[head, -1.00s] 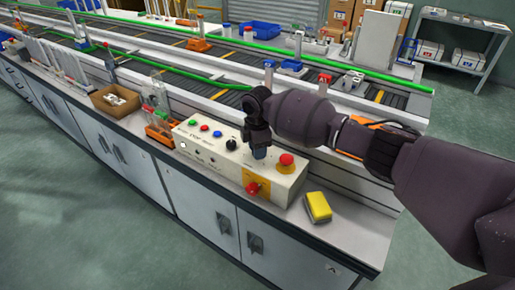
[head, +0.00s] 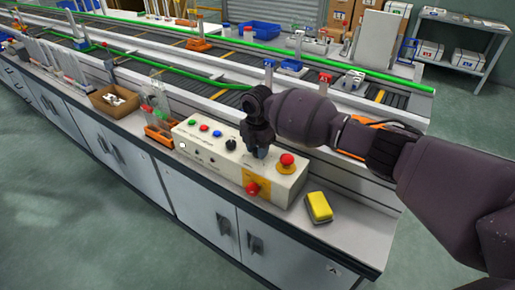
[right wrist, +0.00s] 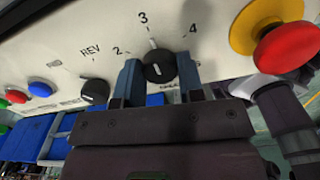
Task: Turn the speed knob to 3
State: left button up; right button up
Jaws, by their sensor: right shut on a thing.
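The control box (head: 228,168) stands on the bench ledge. Its speed knob (right wrist: 158,66) is black and sits among printed marks 2, 3 and 4 in the right wrist view. The knob's white line points up, close to the 3 (right wrist: 143,18). My right gripper (right wrist: 159,72) is shut on the knob, with one blue-grey finger on each side. In the head view my right gripper (head: 261,152) hides the knob. My left gripper is not in view.
A second black knob (right wrist: 95,91) is beside the REV mark. A red emergency button (head: 287,160) on yellow and a red switch (head: 252,188) are close to my gripper. An open brown carton (head: 115,101) stands left.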

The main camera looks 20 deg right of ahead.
jog(key=o, duration=0.9)
jog(key=shift+r+p, duration=0.75)
jog(key=shift+r, duration=4.65)
jog(key=shift+s+f, duration=0.1)
